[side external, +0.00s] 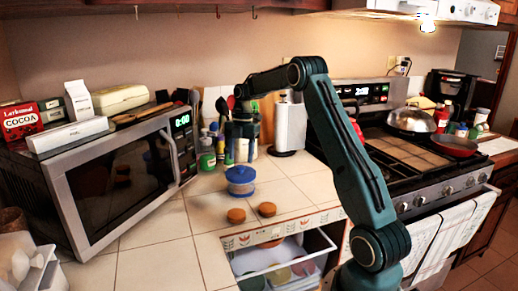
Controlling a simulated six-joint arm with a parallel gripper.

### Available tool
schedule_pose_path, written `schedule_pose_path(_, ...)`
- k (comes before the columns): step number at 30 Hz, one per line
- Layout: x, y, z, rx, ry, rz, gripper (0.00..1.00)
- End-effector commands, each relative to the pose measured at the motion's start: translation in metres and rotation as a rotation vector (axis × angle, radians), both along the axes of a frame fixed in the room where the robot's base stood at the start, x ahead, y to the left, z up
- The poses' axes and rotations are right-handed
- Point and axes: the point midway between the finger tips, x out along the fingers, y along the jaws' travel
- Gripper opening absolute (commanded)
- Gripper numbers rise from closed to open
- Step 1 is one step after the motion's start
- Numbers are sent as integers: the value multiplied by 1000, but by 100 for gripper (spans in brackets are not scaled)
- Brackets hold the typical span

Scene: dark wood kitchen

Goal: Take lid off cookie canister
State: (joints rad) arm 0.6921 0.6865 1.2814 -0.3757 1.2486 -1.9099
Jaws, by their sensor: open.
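The cookie canister (241,188) stands upright on the tiled counter, right of the microwave. Its blue lid (240,174) is on top. My gripper (241,154) hangs from my teal arm above the lid, pointing down. It is open and looks empty. A gap seems to show between it and the lid, but the fingers are small and dark here. Two round orange-brown cookies (236,215) lie on the counter in front of the canister.
A microwave (120,180) stands to the left, with boxes on top. Bottles (207,155) and a paper towel roll (290,125) stand behind. The stove (410,160) is at right. An open drawer (282,262) lies below the counter. Counter left of the cookies is clear.

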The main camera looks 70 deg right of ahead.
Motion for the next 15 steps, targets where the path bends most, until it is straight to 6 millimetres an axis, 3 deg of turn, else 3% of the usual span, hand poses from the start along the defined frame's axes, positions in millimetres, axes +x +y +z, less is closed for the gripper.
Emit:
schedule_pose_path(7,0,5,-27,1,2,1,54)
schedule_pose_path(15,0,5,-33,-2,1,1,54)
